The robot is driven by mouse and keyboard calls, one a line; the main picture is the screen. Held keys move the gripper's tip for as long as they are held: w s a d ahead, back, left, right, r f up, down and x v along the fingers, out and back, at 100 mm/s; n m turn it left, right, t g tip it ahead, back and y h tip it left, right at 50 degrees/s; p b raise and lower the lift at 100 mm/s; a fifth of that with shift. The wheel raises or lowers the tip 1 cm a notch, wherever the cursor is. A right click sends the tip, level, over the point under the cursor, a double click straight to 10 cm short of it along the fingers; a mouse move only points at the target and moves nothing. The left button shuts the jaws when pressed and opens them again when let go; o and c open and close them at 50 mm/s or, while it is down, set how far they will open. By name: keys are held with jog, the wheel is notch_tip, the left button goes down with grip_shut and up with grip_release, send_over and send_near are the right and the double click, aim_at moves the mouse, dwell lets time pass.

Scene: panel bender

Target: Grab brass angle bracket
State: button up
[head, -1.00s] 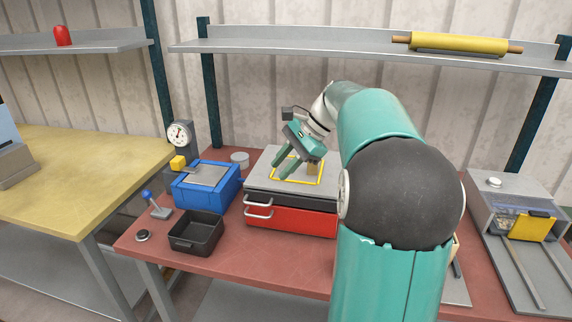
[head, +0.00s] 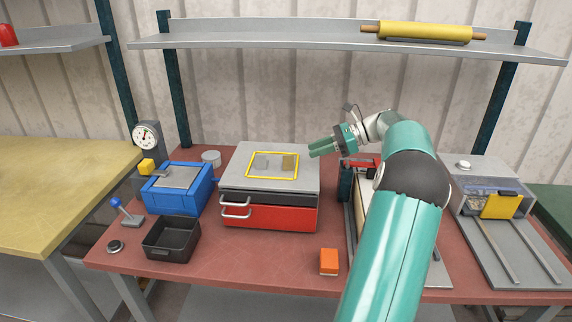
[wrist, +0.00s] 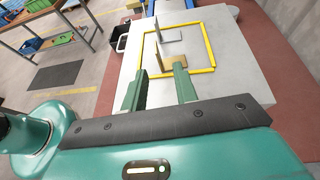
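The brass angle bracket (head: 289,161) stands inside the yellow square outline (head: 272,152) on the grey top of the red and black drawer cabinet (head: 268,210). In the wrist view the brass bracket (wrist: 165,70) shows an upright leg and a flat leg, near the outline's close side. A grey angle bracket (head: 260,162) stands beside it; it also shows in the wrist view (wrist: 168,38). My gripper (head: 314,150) is by the cabinet's right side, pointing left toward the brackets. In the wrist view its green fingers (wrist: 160,86) are apart, with nothing between them.
A blue box-shaped device (head: 178,190), a black bin (head: 172,240) and a dial gauge (head: 146,135) are left of the cabinet. An orange block (head: 329,262) lies in front. A machine with a yellow plate (head: 502,206) is at the right. A shelf (head: 330,42) runs above.

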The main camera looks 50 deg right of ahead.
aim_at(288, 159)
jog(key=shift+w+a+f, duration=0.15)
jog(key=shift+w+a, duration=0.1)
jog(key=shift+a, duration=0.25)
jog(key=shift+x, duration=0.8)
jog(key=shift+w+a, duration=0.2)
jog(key=shift+x, duration=2.15)
grip_shut()
